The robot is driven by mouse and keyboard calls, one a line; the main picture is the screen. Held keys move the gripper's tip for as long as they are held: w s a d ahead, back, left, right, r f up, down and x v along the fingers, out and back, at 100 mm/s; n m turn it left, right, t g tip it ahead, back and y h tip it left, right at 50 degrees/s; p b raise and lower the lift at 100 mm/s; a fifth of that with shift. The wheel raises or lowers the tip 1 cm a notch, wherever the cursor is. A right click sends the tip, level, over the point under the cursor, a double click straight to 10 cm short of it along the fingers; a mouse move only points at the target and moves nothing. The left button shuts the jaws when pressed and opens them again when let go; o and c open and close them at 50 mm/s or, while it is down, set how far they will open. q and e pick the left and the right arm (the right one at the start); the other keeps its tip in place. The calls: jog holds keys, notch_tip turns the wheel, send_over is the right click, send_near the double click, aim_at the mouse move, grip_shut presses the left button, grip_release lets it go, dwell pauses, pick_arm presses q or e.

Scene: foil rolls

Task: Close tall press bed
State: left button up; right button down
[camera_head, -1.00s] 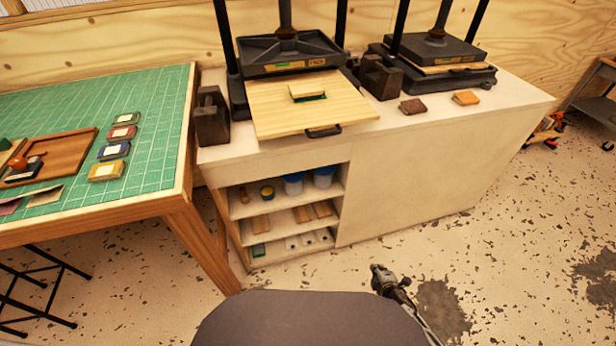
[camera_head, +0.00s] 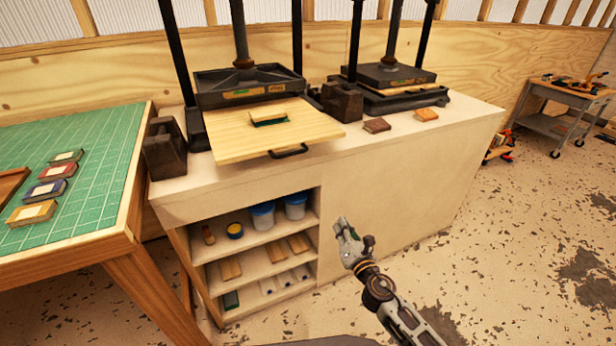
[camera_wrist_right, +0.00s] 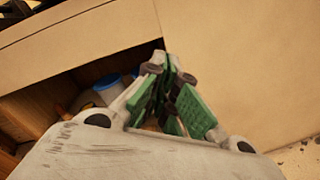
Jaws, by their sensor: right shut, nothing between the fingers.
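The left press (camera_head: 236,86) stands on the pale cabinet, with dark posts and a dark upper plate. Its wooden bed (camera_head: 238,138) is slid out toward me, with a black handle (camera_head: 288,152) on its front edge. A small block with a green underside (camera_head: 268,117) lies on the bed. The second press (camera_head: 388,76) stands to the right, its bed in under its plate. My right gripper (camera_head: 343,228) is shut and empty in front of the cabinet, below and right of the handle. Its fingers (camera_wrist_right: 172,75) also show in the right wrist view. My left gripper is out of view.
The cabinet (camera_head: 400,180) has open shelves with jars and blocks at its left. Dark weights (camera_head: 163,152) flank the left press. Two small blocks (camera_head: 377,125) lie on the top. A green-matted table (camera_head: 85,160) stands at left.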

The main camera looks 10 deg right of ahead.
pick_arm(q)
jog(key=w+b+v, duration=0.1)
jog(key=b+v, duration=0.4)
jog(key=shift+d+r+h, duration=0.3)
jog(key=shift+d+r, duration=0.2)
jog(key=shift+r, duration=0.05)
pick_arm(e)
jog(key=s+a+r+n+t+y, duration=0.1)
jog(key=s+a+r+n+y, duration=0.1)
jog(key=r+n, duration=0.2)
jog(key=s+a+r+n+t+y, duration=0.1)
jog(key=s+a+r+n+t, duration=0.1)
jog(key=r, duration=0.8)
jog(key=shift+s+a+r+n+y, duration=0.2)
jog(key=shift+s+a+n+y, duration=0.25)
jog(key=shift+n, duration=0.65)
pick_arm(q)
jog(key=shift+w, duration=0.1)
pick_arm(e)
jog(key=shift+w, duration=0.2)
